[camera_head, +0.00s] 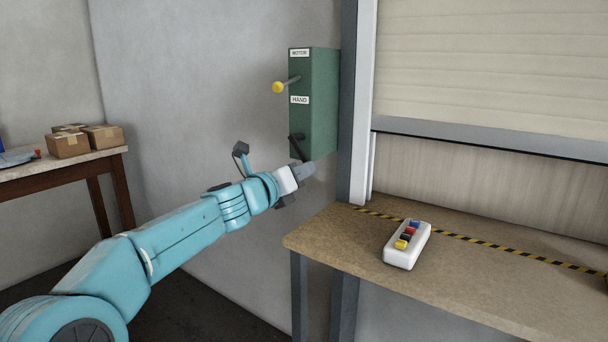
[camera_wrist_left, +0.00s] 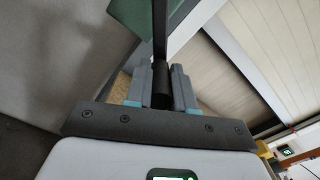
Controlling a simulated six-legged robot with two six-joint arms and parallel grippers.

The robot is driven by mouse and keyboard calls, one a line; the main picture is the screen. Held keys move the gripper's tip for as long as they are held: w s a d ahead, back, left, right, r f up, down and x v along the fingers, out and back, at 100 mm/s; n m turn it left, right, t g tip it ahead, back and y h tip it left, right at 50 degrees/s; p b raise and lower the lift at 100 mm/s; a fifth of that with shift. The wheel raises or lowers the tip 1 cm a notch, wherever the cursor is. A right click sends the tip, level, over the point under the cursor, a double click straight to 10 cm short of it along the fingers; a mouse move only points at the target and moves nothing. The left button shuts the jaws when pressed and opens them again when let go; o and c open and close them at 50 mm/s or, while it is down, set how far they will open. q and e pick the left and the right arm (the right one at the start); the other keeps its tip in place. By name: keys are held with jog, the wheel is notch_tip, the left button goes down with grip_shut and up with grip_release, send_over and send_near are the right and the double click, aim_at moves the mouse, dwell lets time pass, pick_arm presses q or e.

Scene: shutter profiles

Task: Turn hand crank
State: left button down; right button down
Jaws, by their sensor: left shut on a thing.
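The dark hand crank (camera_head: 297,144) sticks out low on the green gearbox (camera_head: 322,105) on the wall. My left gripper (camera_head: 305,172) is just below the box, shut on the crank's handle. In the left wrist view the black crank handle (camera_wrist_left: 160,82) stands between the two grey fingers of the gripper (camera_wrist_left: 161,90). A lever with a yellow knob (camera_head: 278,87) sticks out of the box between the MOTOR label (camera_head: 300,53) and the HAND label (camera_head: 299,100). My right gripper is not in view.
The cream roller shutter (camera_head: 490,70) ends in a grey bottom bar (camera_head: 490,138). A workbench (camera_head: 340,236) stands below it, bearing a white button box (camera_head: 407,245) and a yellow-black stripe. Cardboard boxes (camera_head: 68,145) sit on a table at the left.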

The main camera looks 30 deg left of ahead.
pick_arm(q)
jog(key=shift+a+f+m, duration=0.3)
jog(key=shift+a+m, duration=0.05)
jog(key=shift+m, duration=0.25)
jog(key=c, duration=1)
grip_release()
jog(key=shift+o, duration=0.2)
jog(key=s+a+b, duration=0.1)
jog(key=s+b, duration=0.1)
jog(key=s, duration=1.4)
jog(key=shift+s+a, duration=0.15)
